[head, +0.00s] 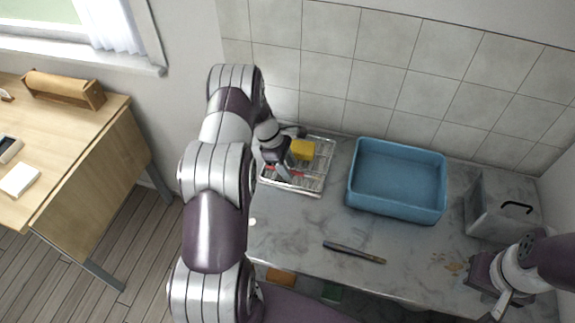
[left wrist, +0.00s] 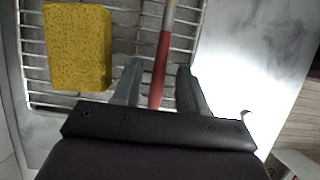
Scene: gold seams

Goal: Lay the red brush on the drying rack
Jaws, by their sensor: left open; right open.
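The drying rack (head: 317,185) is a wire rack at the back left of the marble counter; its wires also show in the left wrist view (left wrist: 190,28). The red brush (left wrist: 164,55) appears to lie on the wires, its red handle running between my left gripper's fingers; a bit of red shows in the head view (head: 270,168). My left gripper (head: 282,174) is low over the rack with its fingers apart on either side of the handle. The brush's other end is hidden or out of frame. My right gripper (head: 499,301) is open and empty at the counter's front right.
A yellow sponge (head: 303,150) lies on the rack beside the brush. A blue basin (head: 396,207) stands right of the rack, and a grey box with a black handle (head: 490,215) further right. A dark slim tool (head: 353,252) lies near the front edge.

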